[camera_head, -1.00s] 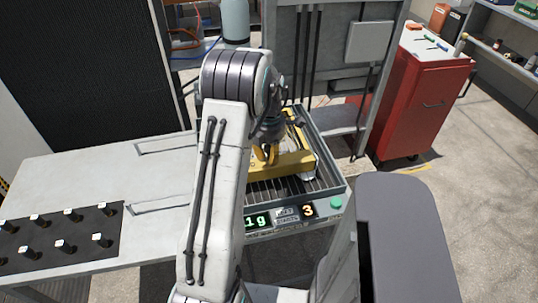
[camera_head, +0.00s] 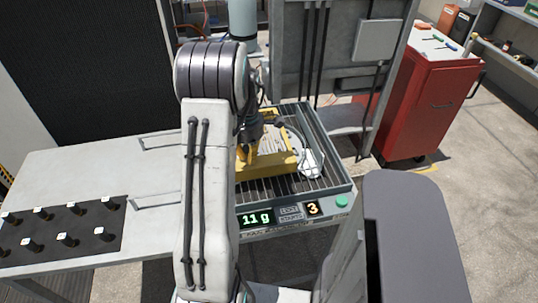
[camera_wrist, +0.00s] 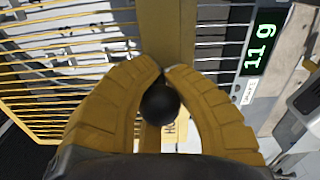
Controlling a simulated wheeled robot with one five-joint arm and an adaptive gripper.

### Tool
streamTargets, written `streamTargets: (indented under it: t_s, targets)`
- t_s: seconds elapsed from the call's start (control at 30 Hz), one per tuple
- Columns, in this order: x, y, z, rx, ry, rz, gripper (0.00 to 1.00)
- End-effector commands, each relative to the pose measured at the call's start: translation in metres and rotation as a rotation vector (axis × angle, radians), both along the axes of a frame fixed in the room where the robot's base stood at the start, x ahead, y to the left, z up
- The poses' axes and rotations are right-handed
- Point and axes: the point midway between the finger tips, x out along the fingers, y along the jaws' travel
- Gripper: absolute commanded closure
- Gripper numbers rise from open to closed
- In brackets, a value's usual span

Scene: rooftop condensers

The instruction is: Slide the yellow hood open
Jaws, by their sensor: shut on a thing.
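The yellow hood (camera_head: 277,164) lies over the slatted tray of the scale bench, partly hidden behind my arm. In the wrist view its yellow bar (camera_wrist: 165,30) runs down the middle, with a yellow-edged wire grille (camera_wrist: 60,70) to its left. My gripper (camera_head: 262,150) is at the hood. In the wrist view my gripper's two yellow-brown fingers (camera_wrist: 164,72) are closed around the hood's round black knob (camera_wrist: 160,103). A label below the knob is mostly hidden by the fingers.
A white crumpled-looking object (camera_head: 311,163) lies on the slats (camera_head: 325,180) right of the hood. A display (camera_head: 256,218) reads 11 g. A bench (camera_head: 90,175) with rail handles and a black knob panel (camera_head: 65,238) extends left. A red cabinet (camera_head: 425,110) stands right.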

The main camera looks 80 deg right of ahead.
Motion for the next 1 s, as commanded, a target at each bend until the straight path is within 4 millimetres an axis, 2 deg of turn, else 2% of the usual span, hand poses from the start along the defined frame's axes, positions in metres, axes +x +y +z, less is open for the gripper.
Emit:
streamTargets:
  t_s: [0.03,0.2,0.5,0.7,1.0]
  targets:
    - [0.018,0.008,-0.003,0.001,0.001,0.010,1.00]
    - [0.072,0.030,-0.003,0.001,0.000,0.011,1.00]
    - [0.150,0.062,-0.001,0.003,0.002,0.006,1.00]
    - [0.182,0.075,-0.001,0.003,0.002,0.003,1.00]
    - [0.201,0.082,-0.001,0.003,0.002,0.001,1.00]
